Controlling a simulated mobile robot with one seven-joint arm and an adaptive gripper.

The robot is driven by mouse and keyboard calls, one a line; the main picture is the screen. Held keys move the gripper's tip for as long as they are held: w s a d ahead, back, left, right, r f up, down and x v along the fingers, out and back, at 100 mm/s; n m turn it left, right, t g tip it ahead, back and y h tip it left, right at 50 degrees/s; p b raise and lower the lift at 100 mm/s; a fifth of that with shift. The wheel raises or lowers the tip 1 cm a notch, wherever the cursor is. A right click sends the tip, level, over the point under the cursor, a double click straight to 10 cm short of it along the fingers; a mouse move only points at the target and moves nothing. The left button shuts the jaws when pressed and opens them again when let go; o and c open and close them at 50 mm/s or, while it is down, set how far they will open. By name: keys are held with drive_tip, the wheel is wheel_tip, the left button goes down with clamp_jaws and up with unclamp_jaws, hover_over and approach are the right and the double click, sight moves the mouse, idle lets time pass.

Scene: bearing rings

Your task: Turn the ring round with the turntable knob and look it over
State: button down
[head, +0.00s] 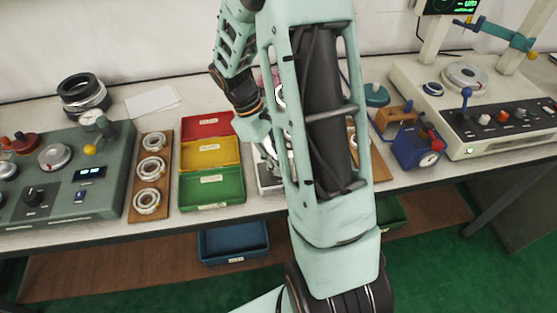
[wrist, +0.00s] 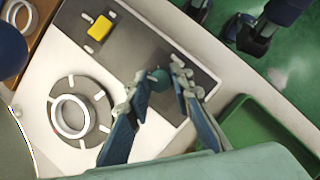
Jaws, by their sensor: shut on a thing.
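In the wrist view, a pale metal ring (wrist: 59,117) lies flat on the dark round turntable (wrist: 98,127), which has light marks around its rim. The turntable sits on a white unit (wrist: 35,88) with a dark panel. A small teal knob (wrist: 160,78) stands on that panel. My gripper (wrist: 158,79) has its fingertips on either side of the knob and is shut on it. The ring is apart from my gripper, to its left. In the head view, my own arm hides the gripper, the knob and most of the unit.
A yellow block (wrist: 99,28) sits on the same panel. In the head view, red, yellow (head: 210,154) and green trays and a wooden board of rings (head: 150,207) stand left of my arm.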

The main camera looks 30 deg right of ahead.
drive_tip(key=shift+w+m+g+y+p, duration=0.1)
drive_tip(key=shift+m+g+y+p, duration=0.35)
drive_tip(key=shift+m, duration=1.45)
drive_tip(key=c, duration=1.7)
unclamp_jaws()
drive_tip(key=v, duration=1.2)
drive_tip(key=shift+d+r, duration=0.1)
drive_tip(key=shift+d, duration=0.05)
